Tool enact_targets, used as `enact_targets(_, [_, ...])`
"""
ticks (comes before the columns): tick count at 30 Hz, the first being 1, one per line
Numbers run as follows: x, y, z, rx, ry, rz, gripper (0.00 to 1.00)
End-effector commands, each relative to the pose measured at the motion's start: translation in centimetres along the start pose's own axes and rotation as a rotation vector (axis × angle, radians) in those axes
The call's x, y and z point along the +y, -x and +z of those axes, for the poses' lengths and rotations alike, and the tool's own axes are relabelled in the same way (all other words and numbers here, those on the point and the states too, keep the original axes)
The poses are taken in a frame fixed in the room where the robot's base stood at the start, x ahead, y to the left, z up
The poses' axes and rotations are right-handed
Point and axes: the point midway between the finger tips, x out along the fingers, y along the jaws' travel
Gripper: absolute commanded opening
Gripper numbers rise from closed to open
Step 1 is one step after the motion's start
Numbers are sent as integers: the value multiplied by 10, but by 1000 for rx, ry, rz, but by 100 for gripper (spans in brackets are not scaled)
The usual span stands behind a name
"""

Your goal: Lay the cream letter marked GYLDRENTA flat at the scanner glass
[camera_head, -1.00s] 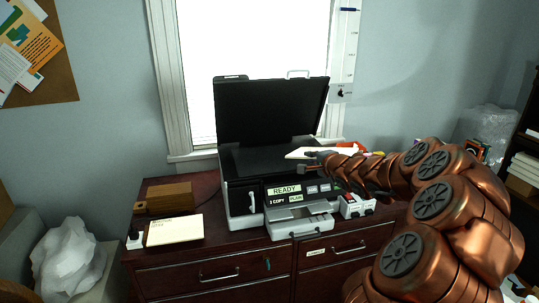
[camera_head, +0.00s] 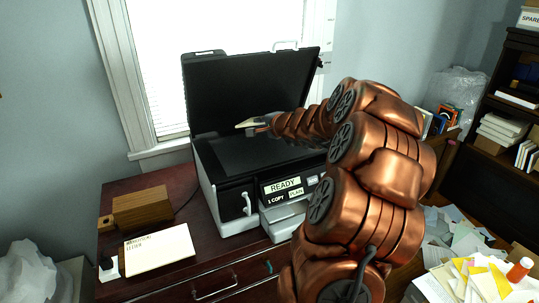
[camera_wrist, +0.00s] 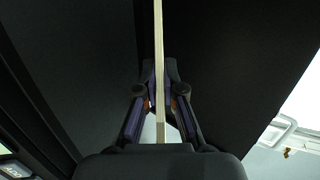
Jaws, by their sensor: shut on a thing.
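The scanner (camera_head: 232,185) stands on the cabinet with its black lid (camera_head: 245,88) raised, and its dark glass (camera_head: 228,154) is exposed. My gripper (camera_head: 262,129) is over the back part of the glass, in front of the lid. It is shut on a thin cream letter (camera_head: 246,123), of which only a small part shows. In the wrist view my gripper (camera_wrist: 158,85) pinches the letter (camera_wrist: 158,40), seen edge-on as a narrow pale strip, with dark surfaces on both sides. The letter's marking cannot be read. I cannot tell whether it touches the glass.
Another cream sheet or booklet (camera_head: 160,250) with dark print lies on the cabinet (camera_head: 190,265) left of the scanner. A wooden box (camera_head: 142,209) is behind it. Shelves (camera_head: 500,110) stand farther right.

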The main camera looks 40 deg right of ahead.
Motion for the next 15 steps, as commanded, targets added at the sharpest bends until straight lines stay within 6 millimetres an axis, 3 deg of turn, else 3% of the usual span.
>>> enact_targets(15, [62, -24, 2, -4, -2, 1, 0])
